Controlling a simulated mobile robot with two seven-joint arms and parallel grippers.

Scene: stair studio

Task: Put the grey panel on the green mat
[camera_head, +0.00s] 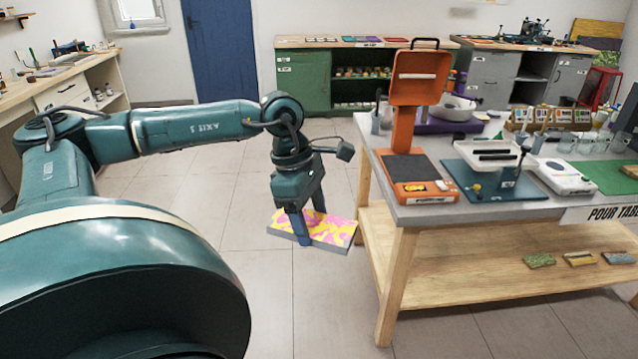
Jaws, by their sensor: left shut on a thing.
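My left gripper (308,226) is shut on a flat panel (336,230) with a pink and yellow patterned top and grey sides. It holds the panel roughly level, left of the workbench's front left leg and lower than the benchtop. My right gripper is not in view.
The workbench (440,213) carries an orange press-like device (415,120), a teal board (485,190), a white device (564,178) and several cups. Its lower shelf (470,265) holds small patterned panels. Open tiled floor lies left of the bench.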

